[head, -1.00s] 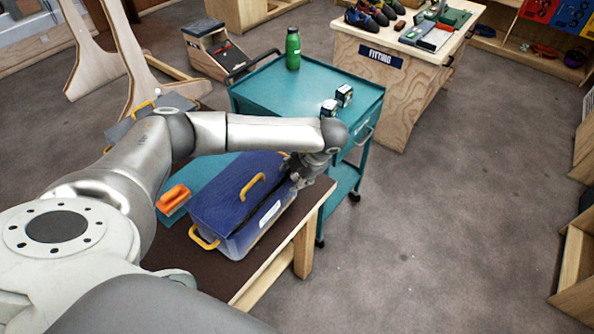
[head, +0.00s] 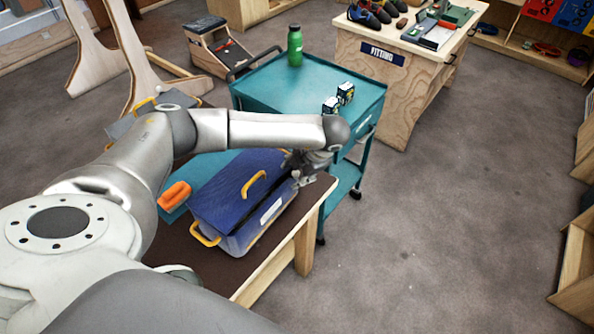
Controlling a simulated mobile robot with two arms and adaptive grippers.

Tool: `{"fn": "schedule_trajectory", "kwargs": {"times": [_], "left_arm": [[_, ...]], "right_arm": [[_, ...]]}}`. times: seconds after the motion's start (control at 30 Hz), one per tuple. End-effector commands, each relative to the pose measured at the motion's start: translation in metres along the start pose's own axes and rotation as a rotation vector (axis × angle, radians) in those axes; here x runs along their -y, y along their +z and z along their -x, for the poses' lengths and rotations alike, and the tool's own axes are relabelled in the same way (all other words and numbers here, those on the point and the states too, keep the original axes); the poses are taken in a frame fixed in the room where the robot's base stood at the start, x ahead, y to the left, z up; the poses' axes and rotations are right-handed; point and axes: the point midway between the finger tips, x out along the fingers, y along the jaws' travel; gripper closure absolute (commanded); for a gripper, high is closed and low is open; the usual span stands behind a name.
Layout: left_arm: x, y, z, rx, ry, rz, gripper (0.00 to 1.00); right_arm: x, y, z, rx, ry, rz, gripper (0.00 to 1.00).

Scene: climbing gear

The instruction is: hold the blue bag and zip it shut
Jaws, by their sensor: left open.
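The blue bag (head: 222,196) sits on the brown-topped bench, with a yellow handle on top and another at its near left end. A white label is on its right side. A dark seam runs along the top edge of that side; the zip pull cannot be made out. My left gripper (head: 302,176) is open at the bag's far right end, pointing down, partly hidden by its own wrist. Whether it touches the bag is not clear. My right gripper is out of view.
An orange-handled item (head: 174,196) lies left of the bag on a teal mat (head: 207,171). A teal trolley (head: 285,88) with a green bottle (head: 295,46) and two small boxes (head: 338,98) stands just behind. The floor to the right is clear.

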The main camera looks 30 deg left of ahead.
Motion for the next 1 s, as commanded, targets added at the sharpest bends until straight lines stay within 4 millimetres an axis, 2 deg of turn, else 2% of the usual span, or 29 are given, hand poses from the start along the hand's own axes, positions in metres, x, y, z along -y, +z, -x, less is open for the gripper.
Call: {"fn": "schedule_trajectory", "kwargs": {"times": [0.17, 0.4, 0.6, 0.8, 0.93, 1.0], "left_arm": [[0.0, 0.002, 0.021, 0.005, -0.001, 0.0, 0.56], [0.0, 0.002, 0.073, 0.006, 0.0, -0.001, 0.56], [0.0, 0.001, 0.106, 0.004, 0.0, 0.001, 0.56], [0.0, 0.0, 0.119, 0.001, 0.0, 0.0, 0.56], [0.001, 0.0, 0.119, 0.0, -0.004, -0.001, 0.56], [0.01, 0.002, 0.115, 0.001, -0.035, -0.009, 0.56]], "right_arm": [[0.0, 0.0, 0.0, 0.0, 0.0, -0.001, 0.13], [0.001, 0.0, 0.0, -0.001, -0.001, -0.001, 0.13], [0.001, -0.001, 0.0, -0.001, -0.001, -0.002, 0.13], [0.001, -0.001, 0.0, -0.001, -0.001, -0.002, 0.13], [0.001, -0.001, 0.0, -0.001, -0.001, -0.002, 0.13], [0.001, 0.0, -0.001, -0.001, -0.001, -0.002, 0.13]]}}
